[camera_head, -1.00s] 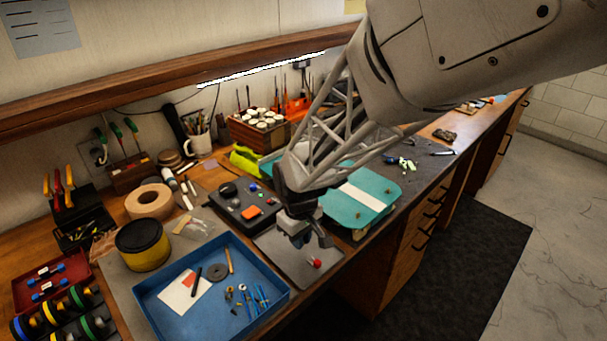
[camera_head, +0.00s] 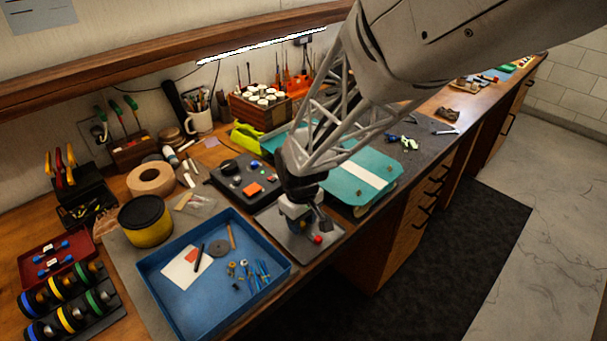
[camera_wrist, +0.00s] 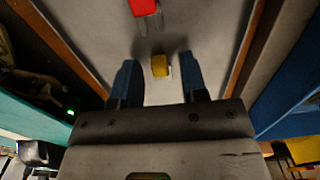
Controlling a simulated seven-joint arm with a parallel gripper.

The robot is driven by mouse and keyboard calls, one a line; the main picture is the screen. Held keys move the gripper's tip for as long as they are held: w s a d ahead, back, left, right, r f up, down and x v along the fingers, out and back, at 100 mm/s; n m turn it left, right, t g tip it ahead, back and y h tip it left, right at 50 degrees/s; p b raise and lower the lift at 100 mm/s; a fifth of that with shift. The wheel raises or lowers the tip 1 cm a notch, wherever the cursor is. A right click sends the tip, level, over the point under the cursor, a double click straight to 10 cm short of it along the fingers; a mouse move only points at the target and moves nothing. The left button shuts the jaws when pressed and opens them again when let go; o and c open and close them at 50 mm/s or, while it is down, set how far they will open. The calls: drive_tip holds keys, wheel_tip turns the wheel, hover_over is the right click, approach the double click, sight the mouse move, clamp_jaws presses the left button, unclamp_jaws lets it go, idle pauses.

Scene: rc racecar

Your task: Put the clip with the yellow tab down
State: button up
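The clip with the yellow tab (camera_wrist: 160,66) shows in the wrist view over the grey tray, between and just beyond my fingertips. Below the yellow tab is a small pale part. My gripper (camera_wrist: 159,80) has its two dark blue fingers apart, with a gap on each side of the clip. In the head view my gripper (camera_head: 306,222) is low over the grey tray (camera_head: 281,234), and the clip is mostly hidden by it. I cannot tell whether the clip's underside touches the tray.
A red piece (camera_wrist: 145,7) lies on the tray just beyond the clip; it also shows in the head view (camera_head: 317,239). A blue tray (camera_head: 182,319) with small parts stands to the left. A teal case (camera_head: 380,165) lies to the right, and a black tray (camera_head: 232,187) behind.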

sight(302, 224)
drive_tip(key=shift+r, duration=0.1)
wheel_tip(302, 224, up, 12)
idle(0.9)
idle(0.5)
drive_tip(key=s+d+r+m+t, duration=0.1)
drive_tip(key=s+d+r+m, duration=0.3)
drive_tip(key=s+d, duration=0.5)
drive_tip(key=s+d+r+m+t, duration=0.1)
drive_tip(key=s+d+r+m, duration=0.3)
drive_tip(key=s+d, duration=0.6)
drive_tip(key=shift+s+d+r+m+t, duration=0.2)
drive_tip(key=shift+d+m+t, duration=0.15)
drive_tip(key=shift+d, duration=0.25)
